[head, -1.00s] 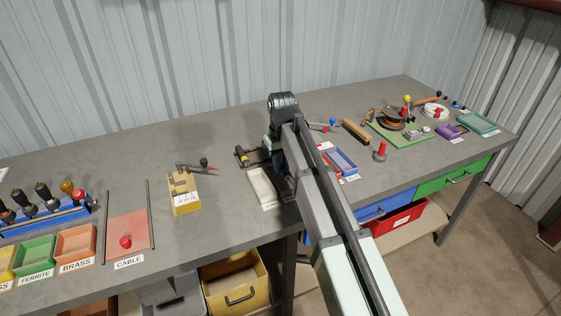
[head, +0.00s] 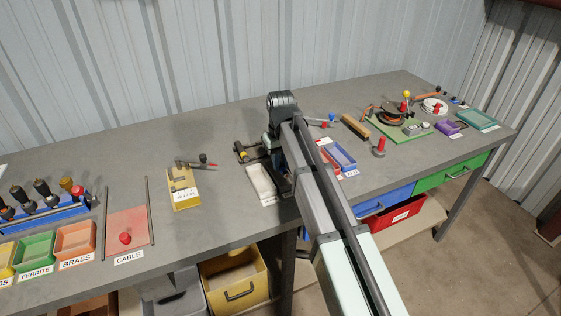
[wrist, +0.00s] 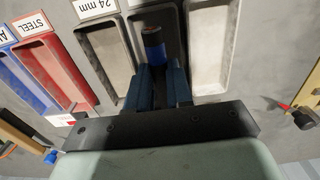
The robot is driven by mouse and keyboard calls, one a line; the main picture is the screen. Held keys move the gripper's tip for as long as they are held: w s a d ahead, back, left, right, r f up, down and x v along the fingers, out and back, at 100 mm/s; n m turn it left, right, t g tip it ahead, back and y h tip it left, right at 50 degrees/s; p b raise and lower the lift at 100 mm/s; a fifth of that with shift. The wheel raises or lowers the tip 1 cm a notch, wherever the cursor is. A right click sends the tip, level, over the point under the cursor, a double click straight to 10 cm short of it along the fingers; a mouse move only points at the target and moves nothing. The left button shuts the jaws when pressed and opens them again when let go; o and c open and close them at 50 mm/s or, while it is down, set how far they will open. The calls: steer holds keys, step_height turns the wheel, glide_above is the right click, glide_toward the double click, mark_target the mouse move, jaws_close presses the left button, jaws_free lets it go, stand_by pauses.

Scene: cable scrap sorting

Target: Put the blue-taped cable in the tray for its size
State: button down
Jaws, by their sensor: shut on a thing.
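My gripper (wrist: 154,85) is shut on the blue-taped cable (wrist: 153,50), a short dark piece with a blue band and a brownish end. The cable sticks out past the fingertips, over the dark middle tray (wrist: 183,40). I cannot tell whether it touches the tray floor. A tray labelled 24 mm (wrist: 106,65) lies to the left in the wrist view, and a pale tray (wrist: 210,50) to the right. The labels of the dark and pale trays are not readable. In the head view the pale tray (head: 261,181) shows left of my arm, which hides the gripper and cable.
A red STEEL tray (wrist: 52,65) and a blue tray (wrist: 18,70) lie beyond the 24 mm tray. A yellow block (head: 183,188) with a red-tipped tool stands left of the trays in the head view. Bare bench lies between that block and the CABLE mat (head: 127,225).

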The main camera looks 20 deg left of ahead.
steer(key=shift+f, duration=0.6)
stand_by(0.5)
steer(key=c, duration=0.9)
jaws_free()
steer(key=shift+c, duration=0.2)
steer(key=shift+r, duration=0.15)
steer(key=shift+r, duration=3.4)
